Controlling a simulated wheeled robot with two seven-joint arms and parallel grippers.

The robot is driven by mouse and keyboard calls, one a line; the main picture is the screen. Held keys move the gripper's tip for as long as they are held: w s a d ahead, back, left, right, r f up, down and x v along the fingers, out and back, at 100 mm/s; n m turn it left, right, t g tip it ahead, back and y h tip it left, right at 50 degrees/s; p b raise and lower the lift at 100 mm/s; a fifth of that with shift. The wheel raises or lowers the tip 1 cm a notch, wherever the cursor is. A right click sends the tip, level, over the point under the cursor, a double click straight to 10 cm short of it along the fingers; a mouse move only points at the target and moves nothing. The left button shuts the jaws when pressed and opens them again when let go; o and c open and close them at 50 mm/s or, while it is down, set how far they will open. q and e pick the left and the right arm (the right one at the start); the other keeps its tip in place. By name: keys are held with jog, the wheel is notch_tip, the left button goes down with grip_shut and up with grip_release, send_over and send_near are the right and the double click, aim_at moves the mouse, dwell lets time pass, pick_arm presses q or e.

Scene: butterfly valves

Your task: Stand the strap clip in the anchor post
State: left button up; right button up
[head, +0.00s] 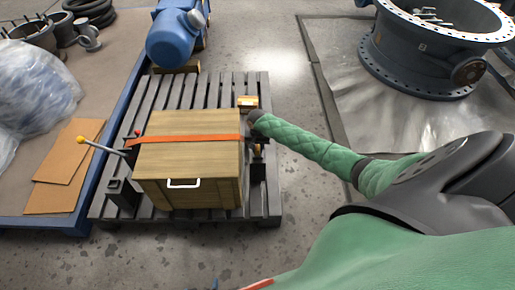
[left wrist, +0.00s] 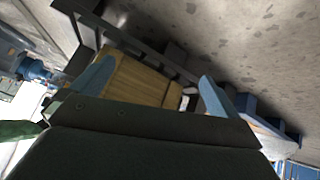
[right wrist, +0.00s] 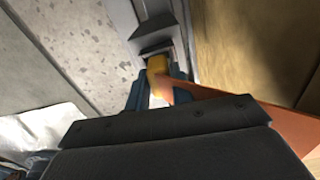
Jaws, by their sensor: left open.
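My right gripper (right wrist: 158,88) is shut on the yellow strap clip (right wrist: 157,66), with the orange strap (right wrist: 238,103) running from it to the right. The clip's far end is at the dark anchor post (right wrist: 153,45); I cannot tell whether it is in the post. In the head view the strap (head: 190,139) crosses the wooden crate (head: 190,122), and the clip (head: 257,149) shows small above the post (head: 257,171) at the crate's right side. My right fingers are mostly hidden there. My left gripper (left wrist: 155,85) is open and empty, with the crate (left wrist: 140,80) beyond its fingers.
The crate stands on a grey slatted pallet (head: 274,200). A lever with a yellow knob (head: 81,140) sticks out left of it. A blue motor (head: 175,38) stands behind, and a large flanged valve (head: 425,60) at the back right. Floor to the pallet's right is clear.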

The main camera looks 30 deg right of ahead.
jog(key=o, duration=0.4)
jog(key=shift+o, duration=0.2)
notch_tip(320, 180, up, 7)
jog(key=shift+f, duration=0.2)
pick_arm(q)
notch_tip(320, 180, up, 8)
jog(key=w+g, duration=0.1)
jog(key=shift+w+d, duration=0.15)
pick_arm(e)
jog(key=shift+r, duration=0.6)
